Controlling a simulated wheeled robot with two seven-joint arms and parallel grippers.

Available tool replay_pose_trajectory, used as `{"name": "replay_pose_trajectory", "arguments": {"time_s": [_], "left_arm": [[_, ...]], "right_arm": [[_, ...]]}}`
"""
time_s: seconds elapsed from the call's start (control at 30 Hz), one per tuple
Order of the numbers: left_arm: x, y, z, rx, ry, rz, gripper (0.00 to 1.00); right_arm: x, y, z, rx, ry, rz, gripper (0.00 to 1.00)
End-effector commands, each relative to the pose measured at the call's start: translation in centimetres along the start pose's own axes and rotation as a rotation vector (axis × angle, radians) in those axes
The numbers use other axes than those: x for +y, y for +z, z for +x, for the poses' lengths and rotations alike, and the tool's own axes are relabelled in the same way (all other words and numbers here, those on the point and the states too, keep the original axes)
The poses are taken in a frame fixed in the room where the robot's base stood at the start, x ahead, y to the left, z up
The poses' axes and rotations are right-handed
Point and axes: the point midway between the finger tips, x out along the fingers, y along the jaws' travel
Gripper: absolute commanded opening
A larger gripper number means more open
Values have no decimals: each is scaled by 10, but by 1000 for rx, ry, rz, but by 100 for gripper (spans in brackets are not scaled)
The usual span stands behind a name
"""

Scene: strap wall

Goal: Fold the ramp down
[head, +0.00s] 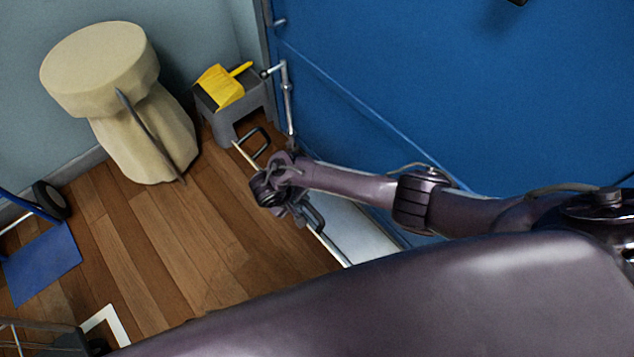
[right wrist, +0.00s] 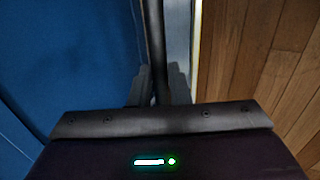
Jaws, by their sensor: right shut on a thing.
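The ramp seems to be the pale panel (head: 355,232) with a light edge, at the foot of the blue wall; my right arm crosses in front of it. I cannot tell its exact tilt. A dark loop handle (head: 255,144) shows near the panel's far end. My right gripper (head: 283,198) is at the panel's edge, over the floor side. In the right wrist view its fingers are shut on a dark bar (right wrist: 156,45), with a pale strip beside it. The hand hides much of the grip in the head view. My left gripper is not in view.
A blue wall (head: 450,90) stands on the right, with a metal rod (head: 287,95) near its left edge. A grey step stool (head: 235,115) holds a yellow dustpan (head: 219,86). A covered cream stool (head: 100,70) is at left. Wooden floor (head: 190,240) lies open between.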

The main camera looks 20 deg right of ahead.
Motion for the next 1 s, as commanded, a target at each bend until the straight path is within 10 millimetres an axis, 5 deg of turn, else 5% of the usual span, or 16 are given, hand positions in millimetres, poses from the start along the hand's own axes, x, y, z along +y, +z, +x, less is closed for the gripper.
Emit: {"name": "replay_pose_trajectory", "arguments": {"time_s": [0.37,0.4,0.57,1.0], "left_arm": [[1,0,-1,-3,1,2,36],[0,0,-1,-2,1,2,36],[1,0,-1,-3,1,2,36],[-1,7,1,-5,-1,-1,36]], "right_arm": [[-5,1,-2,-4,27,3,0],[-4,1,-2,-4,27,4,17],[-4,0,-2,-3,27,3,38],[-4,0,-15,-2,25,3,38]]}}
